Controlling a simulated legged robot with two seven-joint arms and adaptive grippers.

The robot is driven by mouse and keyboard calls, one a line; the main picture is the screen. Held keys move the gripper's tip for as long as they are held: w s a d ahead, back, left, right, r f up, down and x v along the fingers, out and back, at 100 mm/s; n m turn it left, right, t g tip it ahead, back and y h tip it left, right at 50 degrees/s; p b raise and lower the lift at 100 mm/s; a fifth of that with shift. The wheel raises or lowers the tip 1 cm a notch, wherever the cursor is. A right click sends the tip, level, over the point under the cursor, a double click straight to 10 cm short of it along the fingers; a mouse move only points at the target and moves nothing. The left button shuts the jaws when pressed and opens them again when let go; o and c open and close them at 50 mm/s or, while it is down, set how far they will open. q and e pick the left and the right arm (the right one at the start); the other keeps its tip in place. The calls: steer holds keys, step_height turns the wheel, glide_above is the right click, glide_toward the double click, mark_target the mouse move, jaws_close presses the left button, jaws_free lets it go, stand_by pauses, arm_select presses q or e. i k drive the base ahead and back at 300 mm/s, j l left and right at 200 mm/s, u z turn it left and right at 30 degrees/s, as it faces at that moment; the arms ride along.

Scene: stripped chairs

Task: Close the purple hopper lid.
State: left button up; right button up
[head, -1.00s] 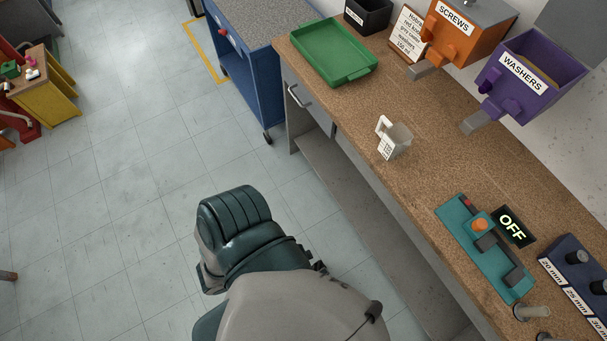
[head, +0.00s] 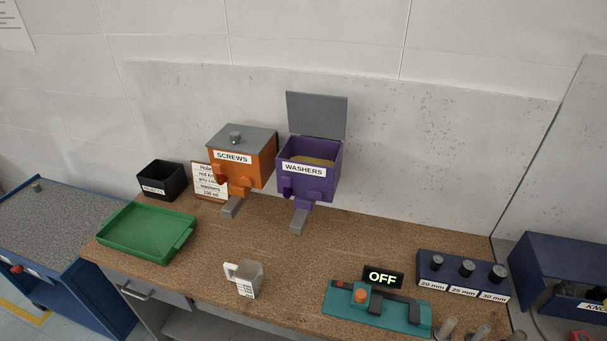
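The purple hopper (head: 309,184), labelled WASHERS, is mounted at the wall above the back of the workbench. Its grey lid (head: 317,115) stands raised, nearly upright at the back edge, against the wall. Through the open top a tan fill shows inside. A grey chute (head: 299,221) comes down from its front. Neither of my grippers shows in the head view.
The orange SCREWS hopper (head: 243,170), with its grey lid shut, is directly left of the purple one. The bench (head: 210,265) holds a green tray (head: 148,232), black bin (head: 161,181), measuring cup (head: 247,280), teal device (head: 376,311) reading OFF and a blue gauge block (head: 463,275).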

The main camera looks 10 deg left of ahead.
mark_target(321, 116)
steer(key=j+z, duration=0.6)
steer(key=z, duration=0.2)
steer(key=j+z, duration=0.4)
steer(key=l, duration=0.1)
